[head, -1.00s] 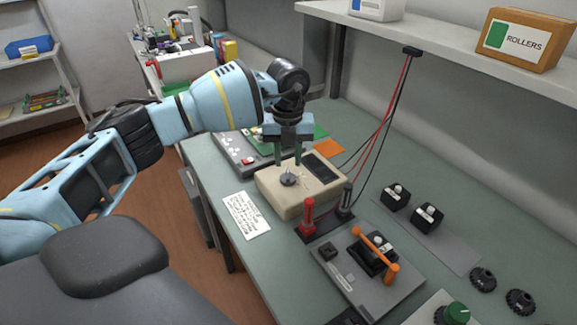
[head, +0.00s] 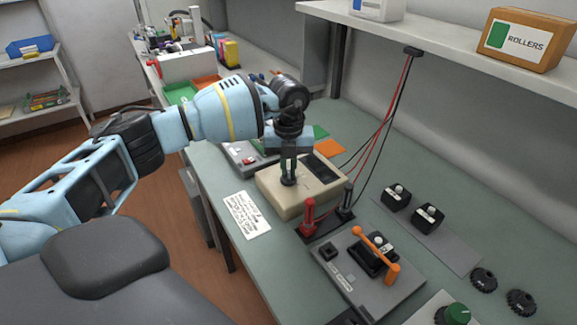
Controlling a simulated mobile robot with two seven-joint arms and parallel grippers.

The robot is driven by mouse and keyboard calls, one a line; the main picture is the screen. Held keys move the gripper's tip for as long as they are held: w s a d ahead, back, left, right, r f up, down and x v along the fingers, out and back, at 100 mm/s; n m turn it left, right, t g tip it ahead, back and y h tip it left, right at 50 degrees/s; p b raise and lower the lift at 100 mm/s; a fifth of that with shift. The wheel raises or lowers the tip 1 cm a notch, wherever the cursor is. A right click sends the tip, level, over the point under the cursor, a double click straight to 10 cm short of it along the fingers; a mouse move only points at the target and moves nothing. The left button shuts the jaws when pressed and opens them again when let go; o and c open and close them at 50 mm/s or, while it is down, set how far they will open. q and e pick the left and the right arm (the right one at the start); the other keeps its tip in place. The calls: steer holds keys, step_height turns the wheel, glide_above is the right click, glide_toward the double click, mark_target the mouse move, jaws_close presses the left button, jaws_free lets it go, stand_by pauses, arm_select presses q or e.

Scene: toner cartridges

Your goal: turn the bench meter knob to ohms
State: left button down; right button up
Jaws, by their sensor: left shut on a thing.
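The bench meter (head: 302,203) is a beige box with a dark display (head: 321,168), standing on the green bench. Its dark round knob (head: 288,181) is on the top face, mostly covered by my fingers. My left gripper (head: 288,175) points straight down over the meter and is shut on the knob. The knob's pointer and the scale marks around it are too small and hidden to read. My right gripper is not in the head view.
Red and black probes (head: 308,214) stand in a holder just in front of the meter. A grey fixture with an orange handle (head: 375,256) is nearer. A printed card (head: 246,215) lies left of the meter. Red and black cables (head: 388,120) hang from the shelf behind.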

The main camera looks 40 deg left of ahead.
arm_select(q)
steer(key=shift+m, duration=0.3)
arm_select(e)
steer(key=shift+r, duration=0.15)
arm_select(q)
steer(key=shift+r+m+p, duration=0.1)
steer(key=shift+m+p, duration=0.25)
steer(key=shift+m, duration=0.25)
steer(key=m, duration=0.2)
steer(key=shift+d+m+p, duration=0.1)
steer(key=shift+m+p, duration=0.2)
steer(key=shift+m, duration=0.1)
steer(key=m, duration=0.6)
steer(key=shift+d+p, duration=0.1)
steer(key=shift+p, duration=0.2)
steer(key=m, duration=0.6)
steer(key=shift+m, duration=0.3)
steer(key=m, duration=0.3)
steer(key=m+b, duration=0.1)
steer(key=m, duration=0.2)
steer(key=shift+s+d+m, duration=0.15)
steer(key=shift+m, duration=0.15)
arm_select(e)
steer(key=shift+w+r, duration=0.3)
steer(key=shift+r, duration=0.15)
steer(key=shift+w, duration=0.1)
arm_select(q)
steer(key=c, duration=1.5)
jaws_free()
